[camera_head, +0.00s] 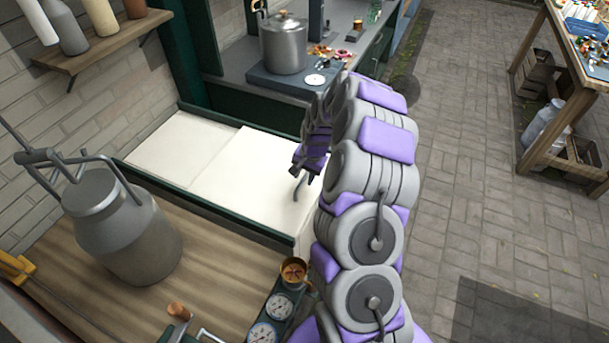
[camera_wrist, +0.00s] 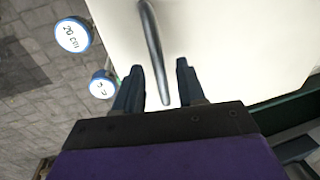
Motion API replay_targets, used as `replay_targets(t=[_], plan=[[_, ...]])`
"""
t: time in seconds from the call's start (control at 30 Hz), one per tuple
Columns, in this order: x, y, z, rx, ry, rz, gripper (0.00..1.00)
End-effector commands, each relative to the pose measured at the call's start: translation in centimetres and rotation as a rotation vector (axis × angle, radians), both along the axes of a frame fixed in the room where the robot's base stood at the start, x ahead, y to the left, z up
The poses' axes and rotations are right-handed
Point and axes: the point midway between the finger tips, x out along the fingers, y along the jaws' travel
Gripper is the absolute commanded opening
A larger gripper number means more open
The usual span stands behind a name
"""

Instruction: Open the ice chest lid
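The ice chest shows as a white top in two panels, a left panel (camera_head: 180,150) and a right panel (camera_head: 250,175), set in a dark green frame. Both panels look flat and level. A curved grey metal handle (camera_head: 298,187) is at the right panel's right edge. In the wrist view the handle (camera_wrist: 154,45) runs between the two dark fingers of my gripper (camera_wrist: 159,68), with gaps on both sides. My gripper (camera_head: 308,172) is open, its fingers around the handle. Whether the fingers touch it is unclear.
A metal churn (camera_head: 125,230) stands on the wooden counter (camera_head: 60,270) at left. Gauges (camera_head: 262,332) are at the front. A lidded pot (camera_head: 284,45) is behind the chest. Round tags (camera_wrist: 73,36) hang left in the wrist view. Paved floor (camera_head: 460,190) at right is open.

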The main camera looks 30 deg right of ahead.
Motion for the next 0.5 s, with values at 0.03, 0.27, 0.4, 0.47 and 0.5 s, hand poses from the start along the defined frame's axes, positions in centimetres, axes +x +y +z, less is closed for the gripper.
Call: replay_targets(t=[0.03,0.27,0.4,0.47,0.5], plan=[[0.00,0.00,0.02,0.000,0.000,0.000,0.40],[-0.02,0.14,0.01,-0.001,0.001,0.000,0.23],[-0.03,0.21,0.02,-0.002,0.001,0.000,0.09],[-0.03,0.19,0.03,-0.001,0.000,0.000,0.03],[-0.04,0.19,0.02,-0.001,0.001,0.000,0.00]])
